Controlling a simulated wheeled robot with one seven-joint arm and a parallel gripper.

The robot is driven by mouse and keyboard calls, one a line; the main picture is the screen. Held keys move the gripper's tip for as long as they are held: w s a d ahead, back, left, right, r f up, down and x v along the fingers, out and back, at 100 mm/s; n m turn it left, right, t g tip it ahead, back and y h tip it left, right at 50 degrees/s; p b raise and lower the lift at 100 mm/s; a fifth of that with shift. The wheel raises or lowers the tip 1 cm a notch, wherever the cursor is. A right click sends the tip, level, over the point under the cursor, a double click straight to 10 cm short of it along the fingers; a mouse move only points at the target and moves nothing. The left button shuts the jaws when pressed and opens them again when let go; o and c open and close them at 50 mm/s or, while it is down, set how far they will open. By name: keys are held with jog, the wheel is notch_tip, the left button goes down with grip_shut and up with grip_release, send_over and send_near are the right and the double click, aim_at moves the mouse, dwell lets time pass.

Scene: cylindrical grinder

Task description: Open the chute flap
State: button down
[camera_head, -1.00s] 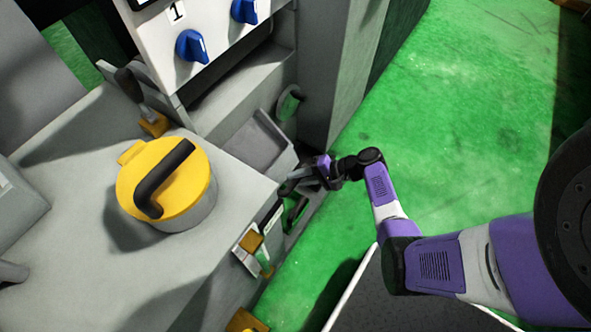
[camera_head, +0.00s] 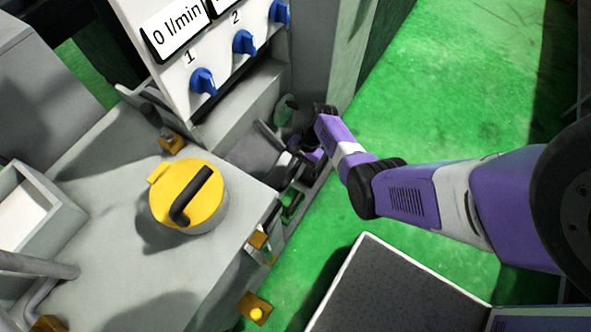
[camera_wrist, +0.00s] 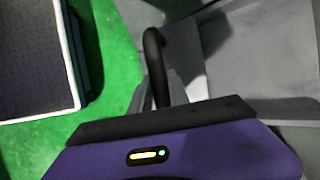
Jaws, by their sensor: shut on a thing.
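The chute flap (camera_head: 254,150) is a grey panel at the corner of the grey machine, below the control panel in the head view. Its black curved handle (camera_wrist: 153,55) rises over grey surfaces in the wrist view. My gripper (camera_head: 296,156) is at the right edge of the flap, and in the wrist view my gripper (camera_wrist: 172,92) has its grey fingers closed around the handle. My arm hides part of the handle and fingers in the head view. How far the flap stands open is hard to tell.
A yellow-lidded pot (camera_head: 188,198) with a black handle stands on the machine top. The control panel (camera_head: 215,45) with blue knobs is above the flap. Green floor (camera_head: 440,90) is clear to the right.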

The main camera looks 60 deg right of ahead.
jog(key=shift+w+r+g, duration=0.2)
jog(key=shift+r+g, duration=0.2)
jog(key=shift+r, duration=0.05)
jog(key=shift+w+r+p, duration=0.25)
jog(key=shift+r+p, duration=0.05)
jog(key=shift+p, duration=0.05)
jog(key=shift+w+r, duration=0.1)
jog(key=shift+w, duration=0.05)
jog(key=c, duration=1.3)
grip_release()
jog(key=shift+o, duration=0.2)
jog(key=shift+p+v, duration=1.05)
jog(key=shift+v, duration=2.8)
